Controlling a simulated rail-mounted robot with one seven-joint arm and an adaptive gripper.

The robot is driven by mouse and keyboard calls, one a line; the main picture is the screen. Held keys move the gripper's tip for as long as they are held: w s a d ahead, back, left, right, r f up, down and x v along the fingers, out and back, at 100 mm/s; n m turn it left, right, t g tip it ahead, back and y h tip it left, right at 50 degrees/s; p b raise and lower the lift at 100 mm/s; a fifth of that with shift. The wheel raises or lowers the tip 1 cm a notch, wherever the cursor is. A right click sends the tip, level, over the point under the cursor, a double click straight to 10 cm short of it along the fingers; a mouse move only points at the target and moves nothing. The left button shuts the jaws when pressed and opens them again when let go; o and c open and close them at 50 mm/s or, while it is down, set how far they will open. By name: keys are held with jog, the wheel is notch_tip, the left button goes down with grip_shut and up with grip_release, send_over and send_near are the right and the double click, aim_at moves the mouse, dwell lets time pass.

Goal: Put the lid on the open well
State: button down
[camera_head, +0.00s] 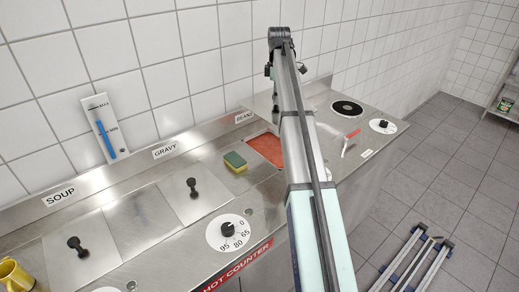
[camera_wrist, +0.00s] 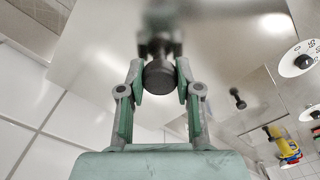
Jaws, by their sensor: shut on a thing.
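The open well (camera_head: 266,149) shows reddish-orange contents in the steel counter, below the BEANS label; my arm crosses in front of its right side. My gripper (camera_wrist: 158,88) is shut on the black knob (camera_wrist: 160,74) of a steel lid. In the wrist view the lid's bright flat plate (camera_wrist: 105,55) spreads around the knob. In the head view my arm hides the fingers and knob. A steel plate (camera_head: 262,103) shows behind the open well, beside my arm; it seems to be this lid. I cannot tell whether it touches the counter.
Lids with black knobs cover the SOUP well (camera_head: 85,262) and GRAVY well (camera_head: 205,198). A yellow-green sponge (camera_head: 235,162) lies just left of the open well. A red-handled utensil (camera_head: 350,136), a burner (camera_head: 347,107) and a dial (camera_head: 382,126) are at right. The tiled wall (camera_head: 150,60) runs behind.

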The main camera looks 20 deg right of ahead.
aim_at(277, 106)
notch_tip(277, 106, down, 20)
jog(key=p, duration=0.5)
jog(key=shift+w+d+r, duration=0.1)
jog(key=shift+d+r, duration=0.05)
jog(key=shift+f, duration=0.2)
jog(key=c, duration=0.8)
grip_release()
notch_tip(277, 106, up, 12)
jog(key=b, duration=0.3)
jog(key=shift+r, duration=0.2)
